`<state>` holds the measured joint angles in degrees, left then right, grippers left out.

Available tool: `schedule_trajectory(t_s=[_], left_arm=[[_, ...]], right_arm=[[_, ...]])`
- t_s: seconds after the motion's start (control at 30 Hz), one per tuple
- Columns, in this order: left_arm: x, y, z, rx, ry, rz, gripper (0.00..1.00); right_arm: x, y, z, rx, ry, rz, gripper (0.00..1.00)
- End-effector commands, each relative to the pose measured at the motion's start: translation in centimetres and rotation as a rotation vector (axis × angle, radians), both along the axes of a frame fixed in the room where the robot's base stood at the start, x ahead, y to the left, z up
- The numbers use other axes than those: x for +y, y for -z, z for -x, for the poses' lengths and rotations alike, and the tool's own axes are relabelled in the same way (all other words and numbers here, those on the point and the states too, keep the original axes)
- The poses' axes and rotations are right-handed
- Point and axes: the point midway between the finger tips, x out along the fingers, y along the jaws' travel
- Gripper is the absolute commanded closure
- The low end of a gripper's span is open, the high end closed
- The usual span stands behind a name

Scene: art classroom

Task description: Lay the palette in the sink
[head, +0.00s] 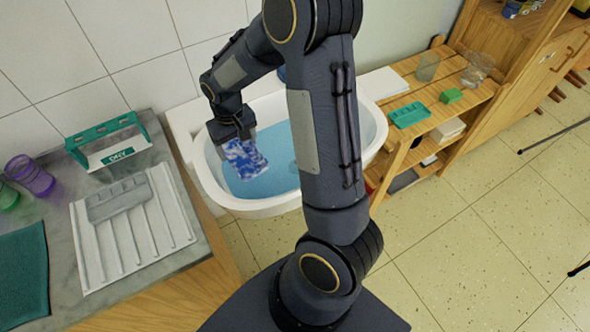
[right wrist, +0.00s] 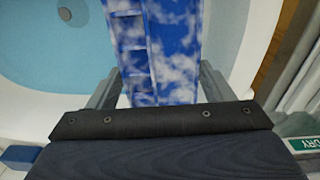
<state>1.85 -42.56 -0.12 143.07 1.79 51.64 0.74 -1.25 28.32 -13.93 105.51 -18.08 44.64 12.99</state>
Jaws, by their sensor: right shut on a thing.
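The palette (head: 246,158) is blue with white marbling, and the right wrist view shows a row of wells along it (right wrist: 165,45). My right gripper (head: 234,138) is shut on the palette's near end, with a finger on each side in the right wrist view (right wrist: 158,88). The palette hangs tilted within the outline of the white sink (head: 272,208), over its blue basin. I cannot tell whether it touches the basin. The drain (right wrist: 65,14) shows at the upper left of the right wrist view. My right arm hides part of the sink. My left gripper is out of view.
Left of the sink, a counter holds a drying tray (head: 90,262) with a grey welled piece (head: 118,200), a green caddy marked DRY (head: 120,157) and a purple cup (head: 38,180). Right of it, a wooden shelf (head: 425,95) carries a teal welled piece (head: 409,115) and glasses.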

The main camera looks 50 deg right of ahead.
Motion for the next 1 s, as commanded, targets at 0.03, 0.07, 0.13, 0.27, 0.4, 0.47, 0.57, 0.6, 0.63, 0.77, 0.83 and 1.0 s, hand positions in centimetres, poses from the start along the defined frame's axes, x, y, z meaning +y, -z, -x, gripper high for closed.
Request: schedule_trajectory(t_s=[0.03, 0.07, 0.13, 0.27, 0.4, 0.47, 0.57, 0.6, 0.63, 0.77, 0.83, 1.0], left_arm=[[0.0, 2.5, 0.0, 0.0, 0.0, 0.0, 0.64], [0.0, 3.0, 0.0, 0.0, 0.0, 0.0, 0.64], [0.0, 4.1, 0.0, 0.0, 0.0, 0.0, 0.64], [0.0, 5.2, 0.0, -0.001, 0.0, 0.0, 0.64], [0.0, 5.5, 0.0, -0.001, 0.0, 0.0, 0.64], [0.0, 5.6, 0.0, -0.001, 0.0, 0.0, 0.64], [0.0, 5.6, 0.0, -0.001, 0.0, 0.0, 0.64], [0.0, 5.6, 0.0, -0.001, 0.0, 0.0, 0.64], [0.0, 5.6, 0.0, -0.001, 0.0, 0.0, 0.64], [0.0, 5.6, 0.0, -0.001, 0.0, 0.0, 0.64], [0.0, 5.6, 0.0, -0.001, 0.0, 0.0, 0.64], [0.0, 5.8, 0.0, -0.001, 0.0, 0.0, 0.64]], right_arm=[[-1.3, 2.0, 0.2, -0.004, 0.029, 0.001, 0.49], [-1.8, 2.4, 0.4, -0.002, 0.042, 0.002, 0.49], [-3.0, 3.1, 0.7, -0.004, 0.068, 0.003, 0.49], [-4.5, 3.7, 1.1, -0.002, 0.1, 0.008, 0.49], [-5.1, 4.7, 1.4, 0.001, 0.112, 0.009, 0.49], [-5.1, 5.7, 1.5, 0.005, 0.113, 0.01, 0.49], [-5.1, 7.6, 1.5, 0.005, 0.112, 0.009, 0.49], [-5.1, 8.3, 1.5, 0.005, 0.112, 0.009, 0.49], [-5.1, 8.8, 1.5, 0.005, 0.113, 0.009, 0.49], [-5.1, 9.9, 1.4, 0.002, 0.112, 0.009, 0.49], [-5.1, 10.4, 1.4, 0.0, 0.112, 0.01, 0.49], [-5.1, 12.7, 1.5, 0.005, 0.113, 0.01, 0.49]])
